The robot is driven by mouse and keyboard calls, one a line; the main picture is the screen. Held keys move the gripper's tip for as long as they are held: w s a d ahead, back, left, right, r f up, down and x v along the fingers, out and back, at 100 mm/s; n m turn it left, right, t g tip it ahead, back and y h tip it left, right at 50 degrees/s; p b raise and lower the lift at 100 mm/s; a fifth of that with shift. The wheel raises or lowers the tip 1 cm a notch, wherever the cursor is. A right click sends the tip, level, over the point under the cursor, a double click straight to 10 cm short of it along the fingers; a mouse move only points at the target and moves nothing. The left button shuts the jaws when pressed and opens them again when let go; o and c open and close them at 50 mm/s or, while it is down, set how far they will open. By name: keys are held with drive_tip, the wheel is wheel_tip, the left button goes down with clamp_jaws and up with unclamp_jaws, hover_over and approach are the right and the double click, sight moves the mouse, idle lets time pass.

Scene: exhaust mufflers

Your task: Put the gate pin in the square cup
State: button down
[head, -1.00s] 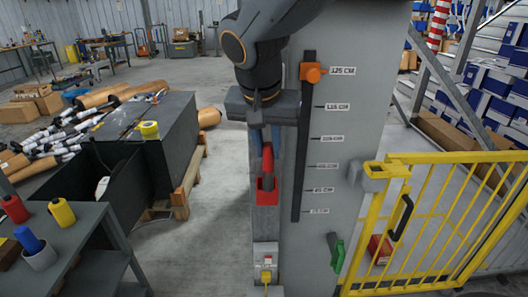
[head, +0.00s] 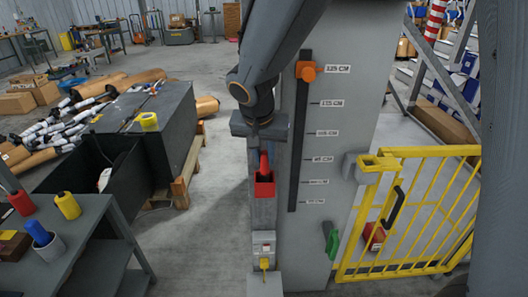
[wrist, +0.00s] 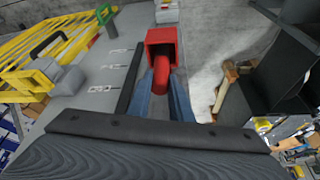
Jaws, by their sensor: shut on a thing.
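The gate pin (head: 264,161) is a red rod, held upright under my gripper (head: 262,147) in the head view. In the wrist view the pin (wrist: 161,76) stands between the two blue fingers of my gripper (wrist: 163,85), which is shut on it. The square cup (head: 264,189) is a red, open-topped box on the front of the grey post. The pin's lower end is at the cup's mouth and seems to be just inside. The wrist view shows the cup (wrist: 162,38) around the pin's far end; how deep it sits is hidden.
A yellow gate (head: 410,215) with a black handle stands at the right. A height scale with an orange slider (head: 306,71) and a green lever (head: 331,242) are on the grey panel. A grey bench (head: 90,225) with spools and a cup stands at the left.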

drive_tip(key=shift+f, duration=0.2)
drive_tip(key=c, duration=1.6)
unclamp_jaws()
drive_tip(key=shift+r, duration=0.1)
drive_tip(key=shift+r, duration=0.15)
drive_tip(key=b+v, duration=0.2)
drive_tip(key=v, duration=1)
drive_tip(key=s+d+f+n+g, duration=0.1)
drive_tip(key=s+d+f, duration=0.2)
drive_tip(key=d+f, duration=0.2)
drive_tip(key=s+d+f+n+g, duration=0.1)
drive_tip(key=s+d+f, duration=0.3)
drive_tip(key=d+f, duration=0.1)
drive_tip(key=s+d+f+n+y, duration=0.1)
drive_tip(key=s+d+f, duration=0.3)
drive_tip(key=d+f, duration=0.2)
drive_tip(key=shift+f+g, duration=0.4)
drive_tip(key=shift+f, duration=0.45)
drive_tip(key=shift+w, duration=0.1)
